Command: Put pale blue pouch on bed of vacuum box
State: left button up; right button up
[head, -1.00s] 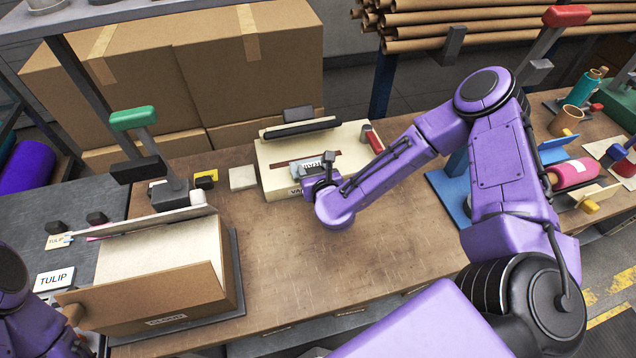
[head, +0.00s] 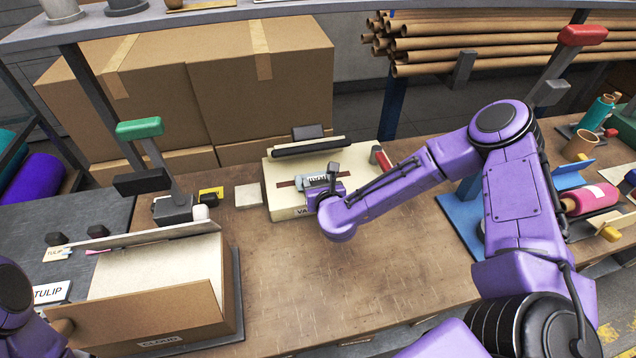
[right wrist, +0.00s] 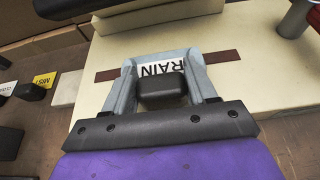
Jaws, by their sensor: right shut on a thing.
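The vacuum box (head: 279,174) is cream, with a dark bar raised along its back and a reddish-brown strip across its bed. It also shows in the right wrist view (right wrist: 230,88). My right gripper (head: 320,182) is over the bed, shut on the pale blue pouch (right wrist: 170,58). The pouch carries a white label reading RAIN, partly hidden by a dark block in front of it. It lies over the middle of the strip, low at the bed; I cannot tell whether it touches. My left arm shows at the left edge of the head view; its gripper is out of view.
A pale square block (head: 248,195) and a yellow card (head: 211,193) lie left of the vacuum box. A red-handled device (head: 583,36) stands right. The front middle of the table is clear.

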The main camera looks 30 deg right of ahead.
jog(key=shift+f+b, duration=0.45)
jog(key=o, duration=1.4)
jog(key=shift+c, duration=0.2)
jog(key=shift+s, duration=0.1)
jog(key=b+v, duration=0.2)
jog(key=v, duration=0.8)
jog(key=shift+a+r+b, duration=0.15)
jog(key=shift+b, duration=0.15)
jog(key=shift+s, duration=0.15)
